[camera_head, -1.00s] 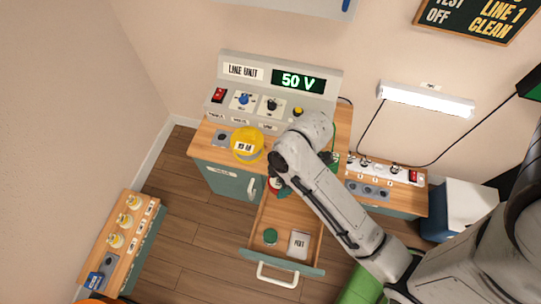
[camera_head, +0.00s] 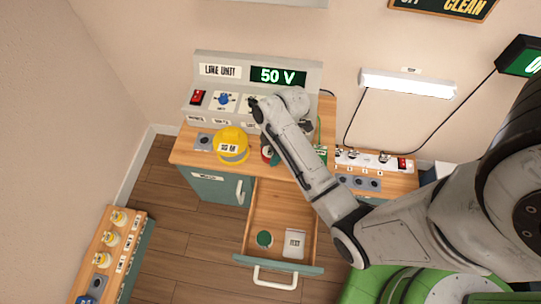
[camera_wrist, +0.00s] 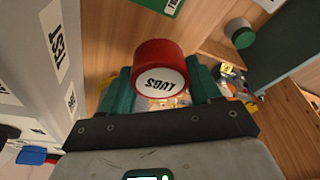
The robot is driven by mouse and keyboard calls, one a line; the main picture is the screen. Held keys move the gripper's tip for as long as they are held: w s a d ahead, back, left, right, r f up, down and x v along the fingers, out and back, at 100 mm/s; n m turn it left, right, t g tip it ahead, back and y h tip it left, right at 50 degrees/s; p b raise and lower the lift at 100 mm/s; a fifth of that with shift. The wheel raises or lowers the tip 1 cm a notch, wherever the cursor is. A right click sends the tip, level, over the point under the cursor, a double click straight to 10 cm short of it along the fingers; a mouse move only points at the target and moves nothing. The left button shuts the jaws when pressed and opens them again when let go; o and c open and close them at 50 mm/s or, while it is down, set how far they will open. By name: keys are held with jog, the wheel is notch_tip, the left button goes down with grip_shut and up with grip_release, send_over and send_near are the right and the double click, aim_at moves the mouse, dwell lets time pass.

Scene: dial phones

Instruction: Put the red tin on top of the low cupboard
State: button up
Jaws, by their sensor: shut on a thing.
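The red tin (camera_wrist: 158,56), with a white lid marked LUGS, sits between the green fingers of my gripper (camera_wrist: 160,82) in the wrist view. My gripper is shut on it. In the head view a bit of the red tin (camera_head: 267,153) shows beside my arm, by the front of the wooden bench top, above the back of the open drawer. My arm hides most of the gripper there. A teal cupboard (camera_head: 207,187) with a door handle stands under the bench, left of the drawer. A lower wooden-topped unit (camera_head: 125,245) stands at lower left. I cannot tell which is the low cupboard.
The open drawer (camera_head: 252,215) holds a green tin (camera_head: 264,239) and a white box (camera_head: 294,242). A yellow hard hat (camera_head: 232,144) sits on the bench before the line unit (camera_head: 205,72). Switches and sockets stand at right.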

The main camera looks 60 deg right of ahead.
jog(key=shift+f, duration=1.35)
jog(key=shift+a+f+b, duration=0.1)
jog(key=shift+b, duration=0.2)
jog(key=o, duration=1.1)
jog(key=p+v, duration=0.3)
jog(key=v, duration=0.9)
jog(key=s+a+r+m+g+h, duration=0.1)
jog(key=s+a+m+h, duration=0.1)
jog(key=s+a+m, duration=0.8)
jog(key=a+m, duration=0.1)
jog(key=a, duration=0.2)
jog(key=shift+s+a+h, duration=0.25)
jog(key=shift+a+h, duration=0.15)
jog(key=shift+r, duration=0.1)
